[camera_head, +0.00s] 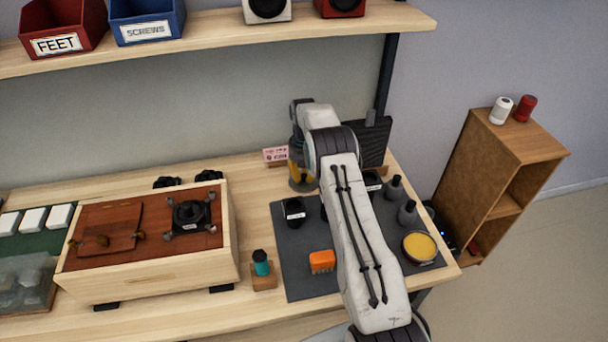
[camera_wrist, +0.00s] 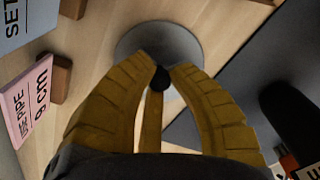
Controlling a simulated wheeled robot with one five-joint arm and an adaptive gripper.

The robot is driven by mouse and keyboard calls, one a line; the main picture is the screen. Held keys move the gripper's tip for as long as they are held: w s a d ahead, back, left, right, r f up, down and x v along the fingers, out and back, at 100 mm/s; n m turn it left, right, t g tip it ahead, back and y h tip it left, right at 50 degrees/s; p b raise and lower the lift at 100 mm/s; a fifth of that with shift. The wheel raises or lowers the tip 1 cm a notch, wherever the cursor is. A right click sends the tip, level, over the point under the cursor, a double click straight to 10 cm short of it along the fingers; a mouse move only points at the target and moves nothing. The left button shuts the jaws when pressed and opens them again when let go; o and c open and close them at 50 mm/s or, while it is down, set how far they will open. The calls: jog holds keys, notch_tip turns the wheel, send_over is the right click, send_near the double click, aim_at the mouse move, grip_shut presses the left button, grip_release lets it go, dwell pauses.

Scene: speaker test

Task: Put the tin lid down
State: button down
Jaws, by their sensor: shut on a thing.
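The tin lid (camera_wrist: 185,38) is a round grey disc with a small black knob (camera_wrist: 160,80), seen in the wrist view. My gripper (camera_wrist: 161,70) has yellow fingers shut on that knob. The lid is over bare wood beside the dark mat (camera_wrist: 255,75); I cannot tell whether it touches the table. In the head view my arm hides much of the gripper, with yellow fingers (camera_head: 297,176) showing at its left. An open round tin with a yellow filling (camera_head: 419,247) stands at the right of the mat.
A pink card (camera_wrist: 28,102) stands close by on a wooden block. On the mat are an orange brush (camera_head: 322,261), a small black pot (camera_head: 294,211) and dark bottles (camera_head: 407,213).

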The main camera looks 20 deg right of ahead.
aim_at(304, 175)
jog(key=c, duration=1.2)
grip_release()
jog(key=shift+c, duration=0.2)
notch_tip(304, 175, up, 11)
jog(key=b, duration=0.2)
jog(key=s+a+r+m+g, duration=0.1)
jog(key=s+a+r+m, duration=0.4)
jog(key=s, duration=0.3)
jog(key=s+a+r+m+t, duration=0.1)
jog(key=s+a+r+m, duration=0.1)
jog(key=s+m, duration=0.4)
jog(key=s+a+r+m+t, duration=0.2)
jog(key=s+m, duration=0.5)
jog(key=s, duration=0.7)
jog(key=s+a+r+m+t, duration=0.1)
jog(key=s+a+r+m, duration=0.2)
jog(key=s+m, duration=0.3)
jog(key=shift+s+a+r+m+t+p, duration=0.4)
jog(key=shift+s+r, duration=0.3)
jog(key=shift+s, duration=1.8)
